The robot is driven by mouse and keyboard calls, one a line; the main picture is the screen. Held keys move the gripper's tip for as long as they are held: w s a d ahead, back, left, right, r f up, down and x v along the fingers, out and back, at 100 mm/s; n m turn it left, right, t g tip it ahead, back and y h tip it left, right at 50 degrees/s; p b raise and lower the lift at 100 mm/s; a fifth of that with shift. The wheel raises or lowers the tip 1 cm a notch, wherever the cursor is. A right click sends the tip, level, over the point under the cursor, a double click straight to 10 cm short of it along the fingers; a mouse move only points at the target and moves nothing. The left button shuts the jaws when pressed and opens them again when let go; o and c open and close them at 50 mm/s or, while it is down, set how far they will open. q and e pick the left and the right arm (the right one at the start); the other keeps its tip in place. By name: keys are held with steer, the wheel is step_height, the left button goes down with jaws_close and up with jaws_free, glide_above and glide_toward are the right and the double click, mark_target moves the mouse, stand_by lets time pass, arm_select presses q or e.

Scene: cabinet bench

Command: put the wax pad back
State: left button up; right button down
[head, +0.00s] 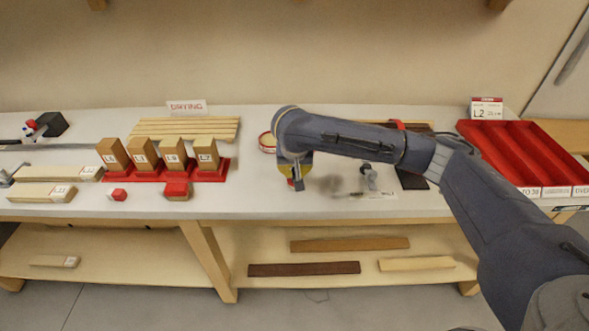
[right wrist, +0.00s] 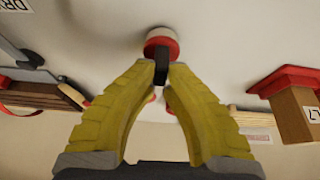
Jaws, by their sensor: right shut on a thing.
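My right gripper (head: 296,178) reaches down over the middle of the bench in the head view. In the right wrist view its yellow fingers (right wrist: 161,76) are closed at the tips on a small dark grip. A round red and white pad (right wrist: 162,42), which looks like the wax pad, joins this dark grip. In the head view the pad is mostly hidden by the gripper. A round tin with a red rim (head: 266,142) sits just left of my right gripper. I cannot tell whether the pad touches the bench. My left gripper is not in view.
Wooden blocks stand in a red rack (head: 148,176) to the left, before a slatted drying rack (head: 205,128). A red block (head: 177,190) and a small red piece (head: 118,194) lie in front. A red divided tray (head: 510,145) is at right. A small grey item (head: 369,177) stands right of the gripper.

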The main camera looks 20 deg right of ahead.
stand_by(0.3)
steer(key=c, duration=1.9)
jaws_free()
steer(key=shift+f, duration=0.15)
steer(key=shift+c, duration=0.2)
steer(key=o, duration=0.4)
steer(key=shift+o, duration=0.2)
steer(key=shift+r, duration=0.2)
steer(key=shift+r, duration=0.3)
steer(key=v, duration=1.1)
steer(key=shift+s, duration=0.25)
steer(key=shift+a+r, duration=0.15)
